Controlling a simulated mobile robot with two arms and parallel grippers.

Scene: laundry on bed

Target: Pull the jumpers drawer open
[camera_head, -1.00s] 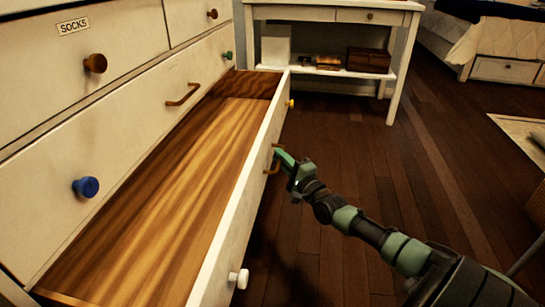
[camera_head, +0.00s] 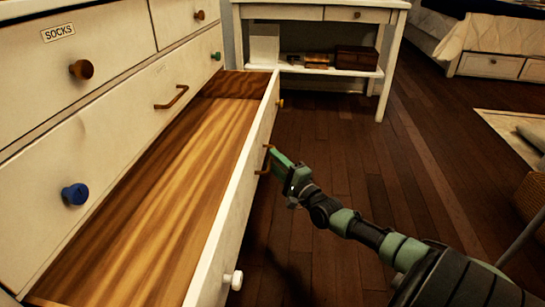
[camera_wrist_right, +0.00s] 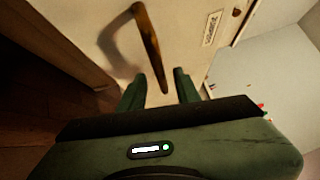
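The open drawer (camera_head: 165,190) is pulled well out of the white dresser, and its striped wooden inside is empty. Its front (camera_head: 238,205) has a brown bar handle (camera_head: 265,160). My right gripper (camera_head: 274,157) is at this handle, on the outer side of the drawer front. In the right wrist view, one end of the handle (camera_wrist_right: 150,48) lies between the two green fingertips (camera_wrist_right: 159,84), with gaps showing on both sides. The fingers are open. A small label (camera_wrist_right: 213,28) on the front is too small to read surely. My left gripper is not in view.
A drawer labelled SOCKS (camera_head: 58,32) is shut above. A shut drawer front with a blue knob (camera_head: 75,194) and another bar handle lies behind the open one. A white desk (camera_head: 325,72) stands at the back.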

